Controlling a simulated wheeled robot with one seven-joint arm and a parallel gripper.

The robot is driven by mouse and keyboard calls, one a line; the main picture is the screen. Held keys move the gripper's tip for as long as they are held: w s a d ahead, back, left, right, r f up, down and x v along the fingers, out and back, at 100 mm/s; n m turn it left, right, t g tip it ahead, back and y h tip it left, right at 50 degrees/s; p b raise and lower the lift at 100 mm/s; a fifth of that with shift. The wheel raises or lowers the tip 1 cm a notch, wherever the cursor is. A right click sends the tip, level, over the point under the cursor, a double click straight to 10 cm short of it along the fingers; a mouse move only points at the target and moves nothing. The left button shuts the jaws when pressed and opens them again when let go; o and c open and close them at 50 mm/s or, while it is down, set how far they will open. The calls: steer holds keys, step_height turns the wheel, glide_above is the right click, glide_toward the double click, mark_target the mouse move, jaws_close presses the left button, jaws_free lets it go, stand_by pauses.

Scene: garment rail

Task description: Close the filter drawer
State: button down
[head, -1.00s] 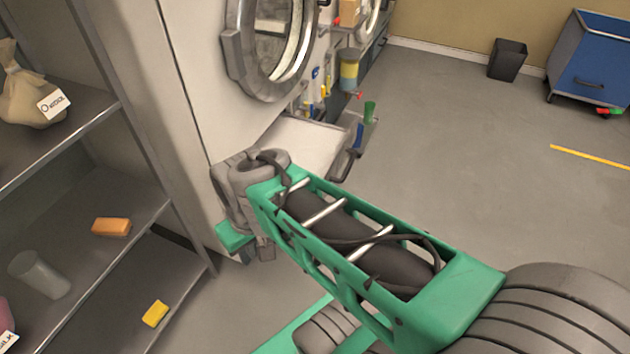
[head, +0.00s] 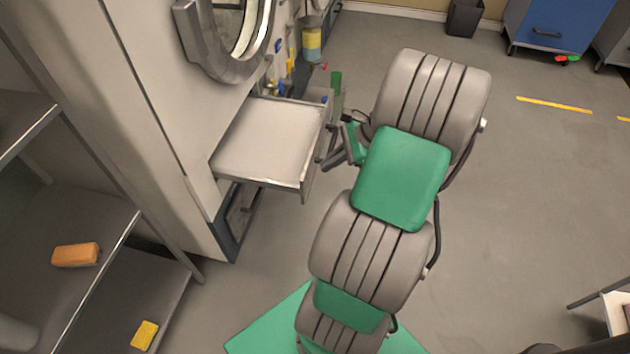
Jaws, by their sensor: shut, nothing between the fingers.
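The filter drawer (head: 268,140) is a pale, flat-topped drawer pulled out of the machine (head: 165,90), below its round door (head: 212,68). Its grey front (head: 308,178) faces right. My gripper (head: 338,155) is at the right of the drawer, close to its front, near where the handle is. My arm hides part of the gripper, and I cannot tell whether it touches the front. It is shut with nothing in it.
A metal shelf unit at the left holds an orange block (head: 76,254) and a yellow block (head: 145,335). A black bin (head: 464,18) and a blue cabinet (head: 560,25) stand at the back.

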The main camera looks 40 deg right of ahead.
steer(key=s+d+f+m+t, duration=0.2)
steer(key=s+d+f+m, duration=0.1)
steer(key=s+d+m, duration=0.15)
steer(key=shift+m, duration=0.25)
steer(key=b+x, duration=0.1)
steer(key=x, duration=0.3)
steer(key=w+r+b+x, duration=0.1)
steer(key=x, duration=0.2)
steer(key=w+r+b+x, duration=0.1)
steer(key=b+x, duration=0.1)
steer(key=x, duration=0.2)
steer(key=shift+w+a+f, duration=0.25)
steer(key=shift+a, duration=0.1)
steer(key=shift+w+a, duration=0.15)
steer(key=shift+w, duration=0.1)
steer(key=shift+r, duration=0.1)
